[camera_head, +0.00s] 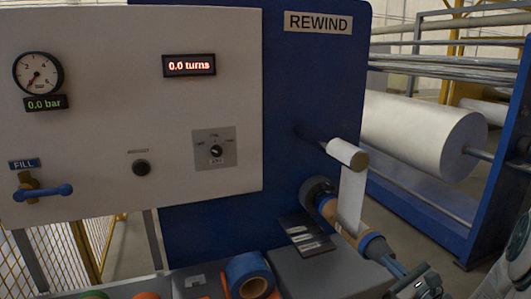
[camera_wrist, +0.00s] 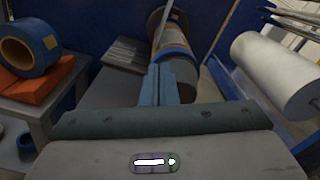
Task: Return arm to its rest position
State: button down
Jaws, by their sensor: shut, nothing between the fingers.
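My gripper (camera_head: 398,270) is at the lower right of the head view, just in front of the outer end of the winding core (camera_head: 371,243). In the wrist view my gripper (camera_wrist: 160,84) has its two blue fingers pressed together with nothing between them. A white web strip (camera_head: 350,198) runs from the upper roller (camera_head: 347,153) down to the core. Most of my arm is out of view.
A white panel (camera_head: 110,110) holds a gauge (camera_head: 38,73), a blue-handled valve (camera_head: 43,192) and a display reading 0.0 turns (camera_head: 189,65). A blue tape roll (camera_head: 249,274) sits on the orange block (camera_wrist: 45,78) at left.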

jog(key=shift+s+d, duration=0.1)
jog(key=shift+s, duration=0.3)
jog(key=s+a+n+g+y, duration=0.25)
jog(key=a+n+g, duration=0.2)
jog(key=a, duration=0.25)
jog(key=s+a+r+n+g+y, duration=0.1)
jog(key=s+a+n+g, duration=0.25)
jog(key=a+n, duration=0.2)
jog(key=s+a+n+g+y, duration=0.1)
jog(key=s+a+n+g, duration=0.25)
jog(key=a, duration=0.35)
jog(key=s+a+f+n+g+h, duration=0.1)
jog(key=s+a+n+g+h, duration=0.1)
jog(key=s+n+g+h, duration=0.5)
jog(key=s+d+r+n+t+h, duration=0.3)
jog(key=s+d+n+t, duration=0.1)
jog(key=n, duration=0.2)
jog(key=shift+s+d+n+h, duration=0.15)
jog(key=shift+d+n+h, duration=0.15)
jog(key=shift+n+h, duration=0.05)
jog(key=shift+a+t, duration=0.1)
jog(key=shift+t, duration=0.15)
